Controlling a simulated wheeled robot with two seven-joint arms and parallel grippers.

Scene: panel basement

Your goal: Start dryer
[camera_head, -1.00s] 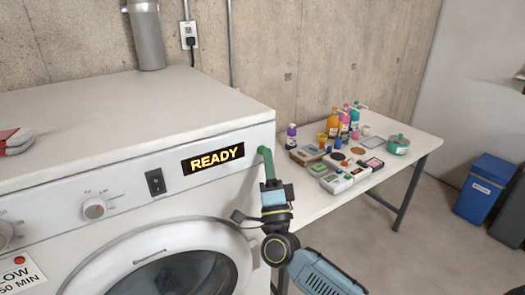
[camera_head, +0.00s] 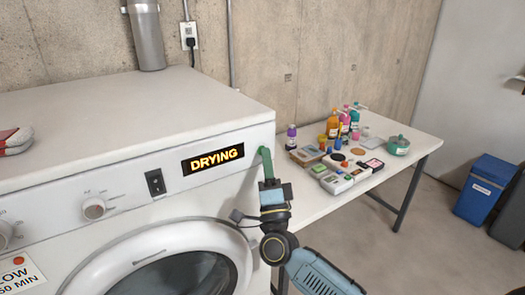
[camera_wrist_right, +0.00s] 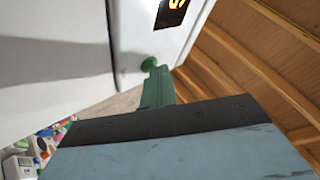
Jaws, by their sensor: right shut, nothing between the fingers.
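The white dryer (camera_head: 125,220) fills the left of the head view. Its display (camera_head: 213,159) reads "DRYING" in lit letters. My left gripper is not in view.
A white table (camera_head: 314,206) right of the dryer holds several bottles and small boxes. A blue bin (camera_head: 485,189) stands on the floor at the right. A red and white item (camera_head: 15,141) lies on the dryer top, which is otherwise clear.

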